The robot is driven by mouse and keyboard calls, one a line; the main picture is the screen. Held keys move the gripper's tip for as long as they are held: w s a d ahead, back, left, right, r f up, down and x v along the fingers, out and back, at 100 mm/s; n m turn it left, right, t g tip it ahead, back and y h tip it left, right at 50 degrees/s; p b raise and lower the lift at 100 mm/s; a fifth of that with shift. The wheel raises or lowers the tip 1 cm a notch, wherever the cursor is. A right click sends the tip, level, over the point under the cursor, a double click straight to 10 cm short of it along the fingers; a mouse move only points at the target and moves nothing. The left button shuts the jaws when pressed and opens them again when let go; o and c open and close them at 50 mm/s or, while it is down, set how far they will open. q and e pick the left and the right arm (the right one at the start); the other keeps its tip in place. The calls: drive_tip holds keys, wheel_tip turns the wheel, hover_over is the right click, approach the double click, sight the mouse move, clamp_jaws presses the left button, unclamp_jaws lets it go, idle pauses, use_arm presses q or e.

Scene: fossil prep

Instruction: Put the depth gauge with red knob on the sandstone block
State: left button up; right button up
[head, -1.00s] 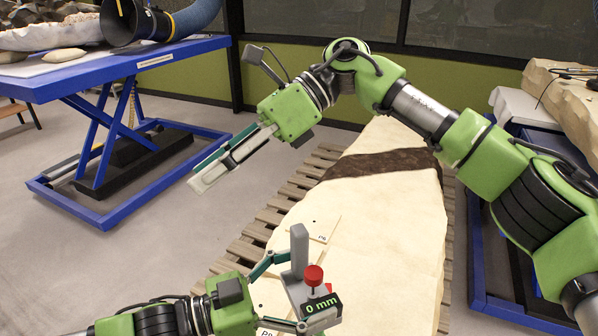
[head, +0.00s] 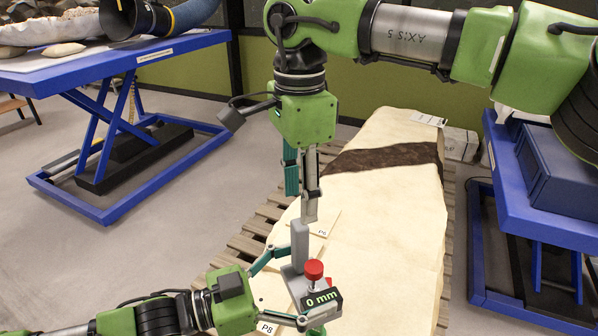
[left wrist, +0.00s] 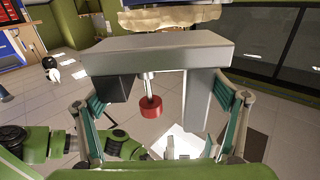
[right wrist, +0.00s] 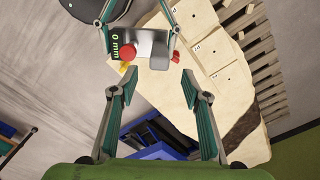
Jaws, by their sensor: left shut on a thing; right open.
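The depth gauge (head: 300,256) has a grey post and base, a red knob and a "0 mm" display. It also shows in the left wrist view (left wrist: 165,58) and the right wrist view (right wrist: 150,48). My left gripper (head: 288,288) is shut on it, one finger on each side. The pale sandstone block (head: 395,225) with a dark band lies beneath and behind it; whether the gauge touches the block I cannot tell. My right gripper (head: 306,208) points down, open and empty, just above the gauge's post; its open fingers show in the right wrist view (right wrist: 155,88).
Flat cards marked P6 (head: 322,232) and P8 (head: 267,327) lie on the block. The block rests on a wooden pallet (head: 262,222). A blue lift table (head: 110,62) stands at the left, another (head: 540,217) at the right. Most of the block's top is clear.

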sight(299, 223)
use_arm(q)
drive_tip(key=shift+r, duration=0.2)
use_arm(e)
wheel_tip(299, 223, down, 7)
drive_tip(key=shift+f, duration=0.15)
clamp_jaws()
use_arm(q)
drive_tip(key=o, duration=1.9)
drive_tip(key=shift+f, duration=0.1)
